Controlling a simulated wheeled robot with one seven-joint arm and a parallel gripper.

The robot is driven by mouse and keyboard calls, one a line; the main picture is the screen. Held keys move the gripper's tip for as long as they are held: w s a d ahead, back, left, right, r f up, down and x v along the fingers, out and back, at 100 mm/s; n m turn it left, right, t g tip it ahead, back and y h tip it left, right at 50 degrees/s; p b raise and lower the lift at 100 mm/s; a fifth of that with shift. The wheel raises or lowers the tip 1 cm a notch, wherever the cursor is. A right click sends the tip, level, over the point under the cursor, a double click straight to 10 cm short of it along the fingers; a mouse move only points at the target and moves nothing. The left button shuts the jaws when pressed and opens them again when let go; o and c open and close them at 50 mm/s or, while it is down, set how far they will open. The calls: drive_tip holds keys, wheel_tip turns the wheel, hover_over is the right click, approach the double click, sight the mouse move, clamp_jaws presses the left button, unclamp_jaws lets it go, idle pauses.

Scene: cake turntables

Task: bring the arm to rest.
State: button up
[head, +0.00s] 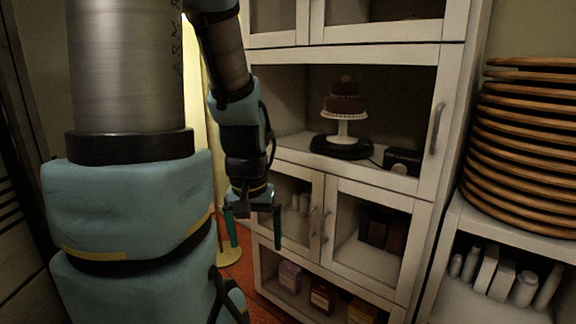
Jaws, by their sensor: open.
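My gripper (254,222) hangs at the end of my arm, pointing down, in front of the left side of the white cabinet (385,186). Its two teal fingers are apart, with nothing seen between them. It is lower than the cabinet's open middle compartment and to the left of the cake (345,98). The dark red cake sits on a white stand (345,127), which stands on a black turntable base (341,147) in that compartment. My large arm links fill the left of the view and hide what lies behind them.
A small dark box (402,161) sits right of the turntable base. Glass doors (375,236) close the compartments below. Stacked wooden boards (520,150) and several white bottles (497,275) are on the right shelf unit.

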wheel_tip(320, 180, up, 29)
drive_tip(key=p, duration=2.7)
drive_tip(key=shift+r, duration=0.2)
